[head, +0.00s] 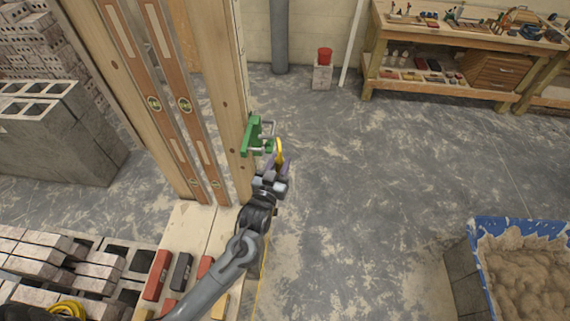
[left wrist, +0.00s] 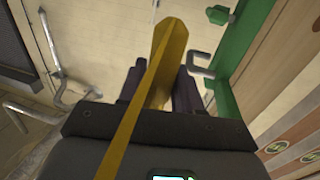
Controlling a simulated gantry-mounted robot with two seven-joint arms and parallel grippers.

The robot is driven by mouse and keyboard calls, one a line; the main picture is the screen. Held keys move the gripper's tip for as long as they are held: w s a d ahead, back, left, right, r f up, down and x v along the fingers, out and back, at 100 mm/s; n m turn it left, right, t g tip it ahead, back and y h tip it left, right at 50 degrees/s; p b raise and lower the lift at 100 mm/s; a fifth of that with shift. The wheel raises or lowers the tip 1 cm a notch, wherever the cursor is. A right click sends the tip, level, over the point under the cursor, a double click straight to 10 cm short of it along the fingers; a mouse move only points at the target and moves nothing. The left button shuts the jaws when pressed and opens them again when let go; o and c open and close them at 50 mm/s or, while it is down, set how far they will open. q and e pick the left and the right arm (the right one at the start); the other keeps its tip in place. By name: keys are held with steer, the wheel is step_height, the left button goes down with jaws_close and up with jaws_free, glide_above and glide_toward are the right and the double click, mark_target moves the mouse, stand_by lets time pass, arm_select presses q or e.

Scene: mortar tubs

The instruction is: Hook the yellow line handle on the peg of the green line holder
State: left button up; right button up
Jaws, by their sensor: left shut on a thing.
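The green line holder (head: 249,138) is fixed to the side of the wooden post, with a bent metal peg standing out to the right. In the left wrist view the holder (left wrist: 254,25) is a green bar at upper right, and its grey peg (left wrist: 201,62) is right of the handle. My left gripper (head: 277,167) is shut on the yellow line handle (head: 280,149), just below and right of the holder. In the left wrist view the handle (left wrist: 172,45) sticks up between the fingers (left wrist: 159,86), apart from the peg in the picture. My right gripper is out of view.
Two long levels (head: 178,105) lean at the post (head: 232,90). Bricks (head: 92,270) and red and dark blocks stand at lower left. A blue mortar tub (head: 518,228) is at lower right. The floor right of the gripper is clear.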

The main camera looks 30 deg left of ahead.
arm_select(q)
steer(key=s+a+f+b, duration=0.1)
steer(key=s+a, duration=0.2)
steer(key=a, duration=0.3)
steer(key=shift+s+f, duration=0.15)
steer(key=shift+f, duration=0.05)
stand_by(0.6)
steer(key=shift+a+f, duration=0.1)
steer(key=shift+a, duration=0.05)
stand_by(0.6)
steer(key=o, duration=1.7)
steer(key=shift+o, duration=0.6)
